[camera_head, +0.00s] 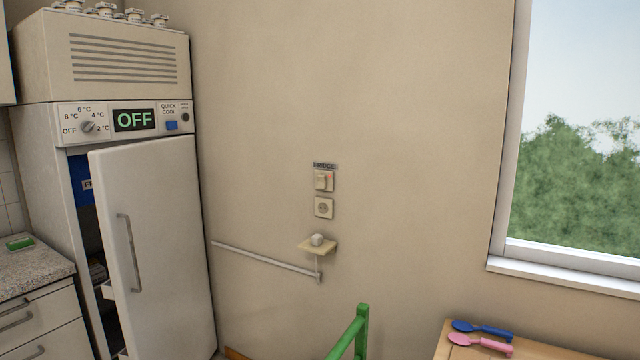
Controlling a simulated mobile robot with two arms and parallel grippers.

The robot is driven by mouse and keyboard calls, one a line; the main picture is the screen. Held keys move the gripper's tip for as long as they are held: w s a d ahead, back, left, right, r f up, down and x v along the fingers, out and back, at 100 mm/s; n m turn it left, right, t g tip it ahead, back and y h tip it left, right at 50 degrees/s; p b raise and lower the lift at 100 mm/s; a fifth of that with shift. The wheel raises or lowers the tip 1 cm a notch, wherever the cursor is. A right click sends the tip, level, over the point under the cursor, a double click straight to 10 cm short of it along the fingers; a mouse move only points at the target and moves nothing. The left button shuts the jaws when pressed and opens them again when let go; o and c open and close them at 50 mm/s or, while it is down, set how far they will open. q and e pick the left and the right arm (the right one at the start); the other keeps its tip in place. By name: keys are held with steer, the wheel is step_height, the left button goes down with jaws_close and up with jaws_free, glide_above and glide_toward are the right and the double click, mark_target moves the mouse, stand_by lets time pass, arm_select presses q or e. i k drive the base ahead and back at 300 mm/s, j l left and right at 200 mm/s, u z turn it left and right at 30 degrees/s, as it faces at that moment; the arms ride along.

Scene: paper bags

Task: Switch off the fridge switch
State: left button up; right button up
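The fridge switch (324,181) is a small pale wall switch under a dark label reading "FRIDGE". A small red-orange light shows at its right side. A wall socket (324,208) sits just below it. The fridge (160,230) stands at the left with its door partly open. Its display (134,120) reads "OFF" in green letters. Neither of my grippers is in view.
A small shelf (306,245) with a white object (317,240) juts from the wall below the socket. A grey rail (265,258) runs along the wall. A green frame (350,335) stands in front. A wooden table (440,350) holds blue and pink spoons.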

mark_target(321, 181)
steer(key=i+j, duration=0.1)
steer(key=j, duration=0.3)
steer(key=i+j, duration=0.15)
steer(key=j, duration=0.2)
steer(key=i+j+z, duration=0.1)
steer(key=j, duration=0.3)
steer(key=i+j, duration=0.1)
steer(key=j, duration=0.3)
steer(key=i+j+z, duration=0.1)
steer(key=j, duration=0.3)
steer(key=i+j+z, duration=0.3)
steer(key=i+j, duration=1)
steer(key=i, duration=0.85)
